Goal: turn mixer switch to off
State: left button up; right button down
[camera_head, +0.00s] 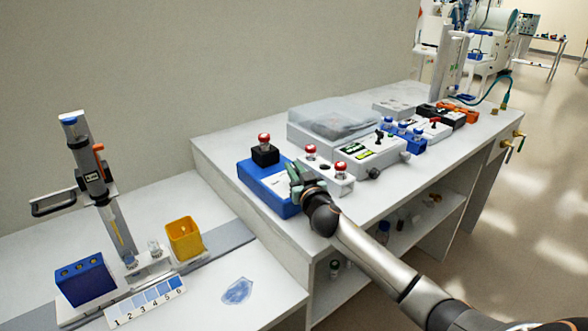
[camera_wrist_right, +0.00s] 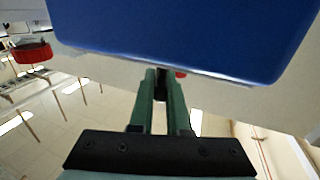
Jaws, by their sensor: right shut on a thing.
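The mixer looks to be the blue box (camera_head: 262,183) with a black block (camera_head: 265,155) and a red-capped vial on top, at the left end of the raised bench. My right gripper (camera_head: 296,180) is at the box's right side. In the right wrist view the blue housing (camera_wrist_right: 185,35) fills the top, and the green fingers (camera_wrist_right: 162,78) come close together at its edge. They are shut on a small dark part there, which I take for the mixer switch; the fingers mostly hide it, so its position cannot be read. My left gripper is out of view.
Right of the mixer stand a white block with red-capped vials (camera_head: 330,178), a grey-white instrument (camera_head: 370,155) and a blue rack (camera_head: 404,138). On the lower bench are a pipette stand (camera_head: 90,165), a yellow bin (camera_head: 185,238) and a blue block (camera_head: 85,279).

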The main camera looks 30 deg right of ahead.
dwell(0.3)
jog(key=c, duration=0.9)
grip_release()
jog(key=shift+s, duration=0.1)
jog(key=shift+v, duration=6.2)
jog(key=shift+f, duration=0.1)
